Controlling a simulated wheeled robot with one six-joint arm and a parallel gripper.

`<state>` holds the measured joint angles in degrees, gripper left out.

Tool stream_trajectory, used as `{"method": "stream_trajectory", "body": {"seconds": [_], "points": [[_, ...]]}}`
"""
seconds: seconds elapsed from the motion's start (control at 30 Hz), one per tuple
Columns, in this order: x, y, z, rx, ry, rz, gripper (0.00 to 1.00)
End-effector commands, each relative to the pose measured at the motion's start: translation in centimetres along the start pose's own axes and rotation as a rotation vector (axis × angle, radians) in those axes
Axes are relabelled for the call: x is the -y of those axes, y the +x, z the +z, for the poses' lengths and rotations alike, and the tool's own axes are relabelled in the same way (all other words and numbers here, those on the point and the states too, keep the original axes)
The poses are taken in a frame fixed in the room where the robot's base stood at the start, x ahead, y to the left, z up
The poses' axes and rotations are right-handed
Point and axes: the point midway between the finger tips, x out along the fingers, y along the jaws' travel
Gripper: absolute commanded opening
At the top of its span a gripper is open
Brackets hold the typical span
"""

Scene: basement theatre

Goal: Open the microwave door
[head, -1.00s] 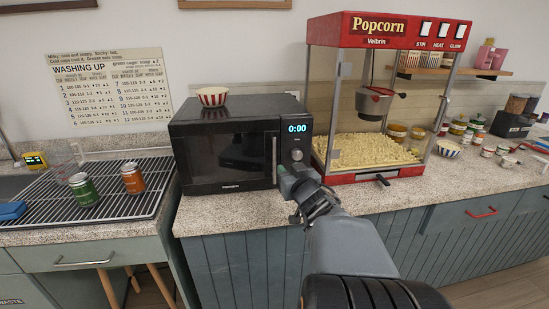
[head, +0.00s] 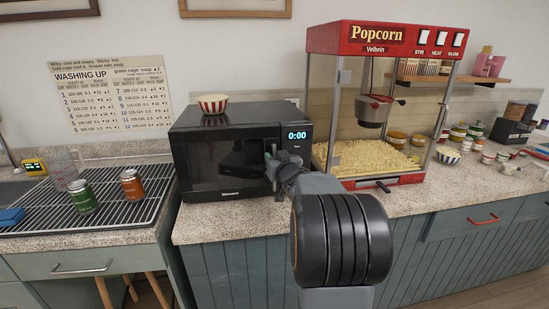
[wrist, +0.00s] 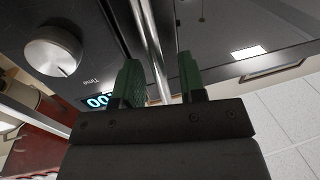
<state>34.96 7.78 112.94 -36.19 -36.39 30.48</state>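The black microwave (head: 215,160) stands on the counter with its door (head: 210,170) shut. Its display reads 0:00. The vertical metal door handle shows in the wrist view (wrist: 149,35), running between the two green fingers of my gripper (wrist: 160,66). The fingers are open, with a gap visible on each side of the bar. In the head view my gripper (head: 270,165) is at the right edge of the door and hides most of the handle. The round knob (wrist: 53,50) is left of the fingers in the wrist view.
A striped bowl (head: 213,103) sits on top of the microwave. A red popcorn machine (head: 385,40) stands close on its right.

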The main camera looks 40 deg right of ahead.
Motion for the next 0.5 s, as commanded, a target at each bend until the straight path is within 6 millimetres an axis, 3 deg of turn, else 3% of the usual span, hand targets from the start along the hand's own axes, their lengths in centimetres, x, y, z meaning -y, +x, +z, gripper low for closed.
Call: {"method": "stream_trajectory", "body": {"seconds": [0.43,0.5], "points": [[0.0,0.72,0.02,0.0,0.0,0.001,0.37],[0.0,0.72,0.02,0.0,0.0,0.001,0.31]]}}
